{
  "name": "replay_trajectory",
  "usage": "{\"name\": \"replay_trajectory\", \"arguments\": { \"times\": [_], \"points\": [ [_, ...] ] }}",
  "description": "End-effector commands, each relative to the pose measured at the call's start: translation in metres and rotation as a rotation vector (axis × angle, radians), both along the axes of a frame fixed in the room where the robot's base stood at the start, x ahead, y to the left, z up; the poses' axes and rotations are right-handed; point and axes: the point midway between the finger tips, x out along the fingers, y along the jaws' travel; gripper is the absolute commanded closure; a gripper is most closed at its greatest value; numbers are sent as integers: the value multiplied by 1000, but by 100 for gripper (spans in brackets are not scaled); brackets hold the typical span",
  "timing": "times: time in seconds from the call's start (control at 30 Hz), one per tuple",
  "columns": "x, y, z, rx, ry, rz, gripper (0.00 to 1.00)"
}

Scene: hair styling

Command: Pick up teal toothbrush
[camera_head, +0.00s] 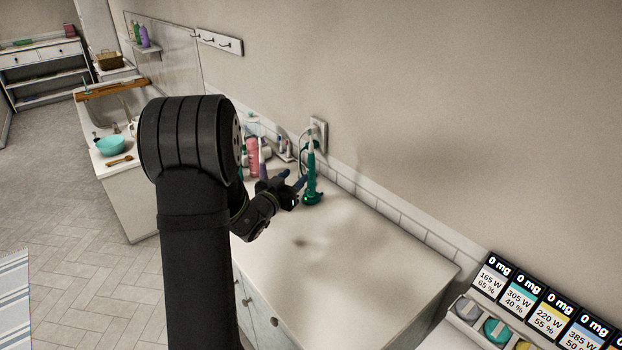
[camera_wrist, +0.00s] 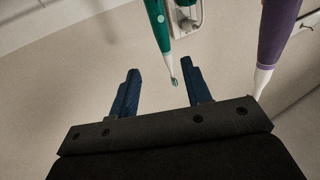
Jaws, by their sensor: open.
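The teal toothbrush (camera_head: 311,182) stands upright on the counter near the wall outlet in the head view. My gripper (camera_head: 294,179) is beside it, on its left, with its blue fingers pointing toward it. In the wrist view the teal toothbrush (camera_wrist: 157,28) enters from the top, and its pale neck and small brush head run down into the gap between the fingers of my gripper (camera_wrist: 160,77). The gripper is open and nothing is held. I cannot tell from this view how far the fingers are from the handle.
A purple toothbrush (camera_wrist: 278,35) is to the right in the wrist view. A pink bottle (camera_head: 252,156) stands left of the gripper in the head view. The wall outlet (camera_head: 319,134) is behind the teal toothbrush. The counter's front right part (camera_head: 370,255) is clear.

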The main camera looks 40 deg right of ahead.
Motion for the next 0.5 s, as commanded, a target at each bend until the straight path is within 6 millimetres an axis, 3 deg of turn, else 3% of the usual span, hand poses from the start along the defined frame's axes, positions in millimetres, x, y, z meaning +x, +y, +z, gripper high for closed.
{"name": "replay_trajectory", "arguments": {
  "times": [0.23, 0.5],
  "points": [
    [20, -48, 0, 0, 0, 0, 56],
    [29, -67, 1, 0, -1, 1, 56]
  ]
}}
